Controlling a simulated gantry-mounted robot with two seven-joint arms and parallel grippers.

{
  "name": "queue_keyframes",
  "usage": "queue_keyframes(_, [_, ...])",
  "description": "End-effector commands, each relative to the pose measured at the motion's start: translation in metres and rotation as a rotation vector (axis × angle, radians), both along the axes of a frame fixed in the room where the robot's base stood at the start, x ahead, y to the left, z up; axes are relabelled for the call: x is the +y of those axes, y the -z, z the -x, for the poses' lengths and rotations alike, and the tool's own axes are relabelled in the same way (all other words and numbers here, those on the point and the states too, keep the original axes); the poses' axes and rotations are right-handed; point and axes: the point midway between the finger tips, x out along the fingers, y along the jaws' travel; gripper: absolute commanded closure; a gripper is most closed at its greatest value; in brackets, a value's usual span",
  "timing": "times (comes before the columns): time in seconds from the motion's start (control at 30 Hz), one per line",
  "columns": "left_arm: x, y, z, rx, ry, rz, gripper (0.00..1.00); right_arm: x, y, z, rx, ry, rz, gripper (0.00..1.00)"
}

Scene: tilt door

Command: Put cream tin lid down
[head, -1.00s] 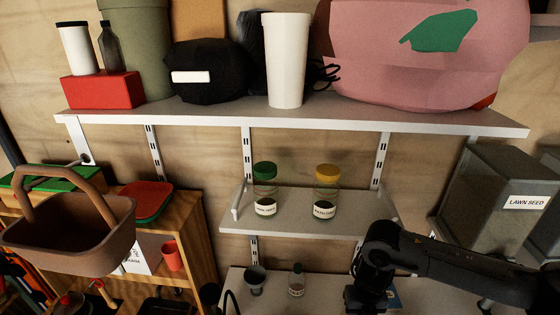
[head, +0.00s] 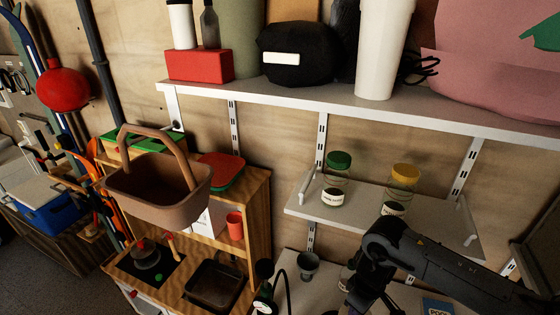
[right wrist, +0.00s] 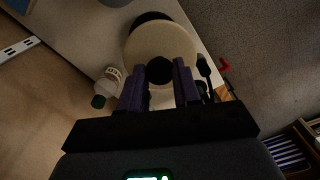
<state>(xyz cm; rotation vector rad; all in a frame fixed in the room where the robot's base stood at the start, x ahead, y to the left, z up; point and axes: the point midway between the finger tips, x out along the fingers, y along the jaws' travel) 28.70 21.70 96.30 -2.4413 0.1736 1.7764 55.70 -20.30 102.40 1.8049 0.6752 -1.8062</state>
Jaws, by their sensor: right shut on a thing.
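In the right wrist view a round cream lid (right wrist: 158,42) with a black knob (right wrist: 159,70) sits in front of my right gripper (right wrist: 159,82). The two dark fingers are shut on the knob. A dark round edge shows behind the lid's far side; I cannot tell what it belongs to. In the head view my right arm comes in from the right over the lower white worktop, and its own links hide the gripper and lid. My left gripper is not in view.
A jar with a dark green cap (right wrist: 104,88) stands beside the lid in the right wrist view. In the head view a grey cup (head: 307,266) stands left of my arm. A small shelf (head: 432,222) holds two jars above. A brown basket (head: 155,195) hangs at left.

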Motion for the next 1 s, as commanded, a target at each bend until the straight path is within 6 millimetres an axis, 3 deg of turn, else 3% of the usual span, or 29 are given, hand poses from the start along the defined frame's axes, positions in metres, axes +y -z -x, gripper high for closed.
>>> queue_keyframes(0.1, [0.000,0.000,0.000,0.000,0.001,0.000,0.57,-0.006,0.000,-0.001,-0.001,0.254,0.000,0.97])
queue_keyframes(0.37, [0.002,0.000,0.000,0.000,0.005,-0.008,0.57,-0.006,0.000,0.000,-0.001,0.708,0.000,0.97])
queue_keyframes(0.43, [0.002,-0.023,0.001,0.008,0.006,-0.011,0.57,-0.007,-0.024,0.005,0.000,0.720,0.001,0.97])
queue_keyframes(1.0, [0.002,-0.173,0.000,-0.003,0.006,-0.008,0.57,-0.006,-0.146,0.059,0.004,0.713,0.004,0.97])
